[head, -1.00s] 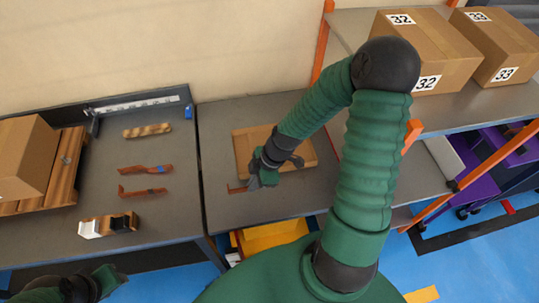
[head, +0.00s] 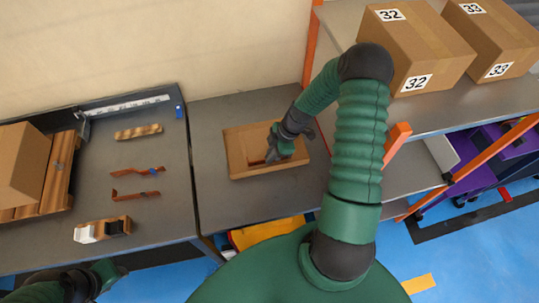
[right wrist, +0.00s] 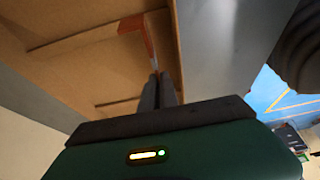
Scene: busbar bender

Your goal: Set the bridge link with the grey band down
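My right gripper (head: 277,155) is over the shallow brown tray (head: 236,152) on the right-hand bench. Its fingers (right wrist: 159,90) look shut on a copper bridge link (right wrist: 148,40), whose bent end sticks out beyond the fingertips. In the head view, a little of the link (head: 257,162) shows left of the gripper, within the tray's outline. I cannot tell whether it touches the tray floor.
A carton (head: 22,165) sits far left. Numbered boxes (head: 415,45) stand on the right shelf.

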